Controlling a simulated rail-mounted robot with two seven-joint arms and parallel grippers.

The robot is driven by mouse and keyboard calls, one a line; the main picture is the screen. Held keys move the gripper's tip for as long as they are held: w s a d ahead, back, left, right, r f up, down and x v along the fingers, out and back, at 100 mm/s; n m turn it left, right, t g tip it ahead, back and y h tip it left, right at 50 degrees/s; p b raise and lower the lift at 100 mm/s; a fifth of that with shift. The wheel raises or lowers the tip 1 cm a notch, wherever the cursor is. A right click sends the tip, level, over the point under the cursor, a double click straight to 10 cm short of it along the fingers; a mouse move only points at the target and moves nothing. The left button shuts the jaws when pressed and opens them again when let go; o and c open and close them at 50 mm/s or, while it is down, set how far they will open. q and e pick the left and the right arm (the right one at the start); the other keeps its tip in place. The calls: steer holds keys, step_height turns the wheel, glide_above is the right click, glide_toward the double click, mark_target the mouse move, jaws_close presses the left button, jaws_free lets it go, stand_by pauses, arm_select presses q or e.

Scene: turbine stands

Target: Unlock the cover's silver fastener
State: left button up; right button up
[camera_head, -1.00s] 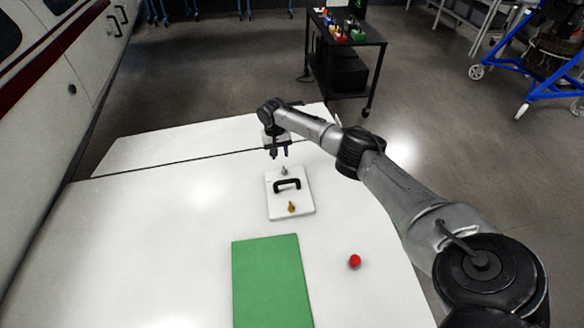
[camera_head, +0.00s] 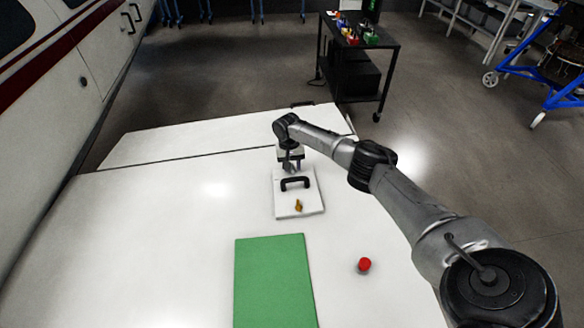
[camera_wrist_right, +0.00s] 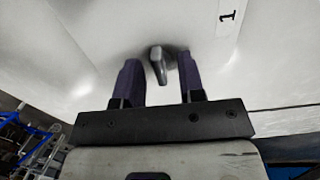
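The cover (camera_head: 315,205) is a white square plate with a black handle (camera_head: 296,183), lying on the white surface. A gold fastener (camera_head: 298,206) stands on its near side. My right gripper (camera_head: 290,169) is over the cover's far side and hides the silver fastener in the head view. In the right wrist view the silver fastener (camera_wrist_right: 159,66) stands between the two dark fingertips of my right gripper (camera_wrist_right: 158,75). The fingers are apart, with a gap visible on both sides of the fastener. My left gripper is not in view.
A green mat (camera_head: 273,280) lies nearer on the white surface (camera_head: 180,230), with a red round object (camera_head: 364,265) to its right. A black cart (camera_head: 360,60) stands beyond the far edge.

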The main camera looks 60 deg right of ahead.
steer(key=shift+f, duration=0.2)
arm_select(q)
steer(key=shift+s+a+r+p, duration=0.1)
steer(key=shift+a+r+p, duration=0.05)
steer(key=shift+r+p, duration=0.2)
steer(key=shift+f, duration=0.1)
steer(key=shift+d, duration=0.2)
arm_select(e)
jaws_close()
stand_by(0.3)
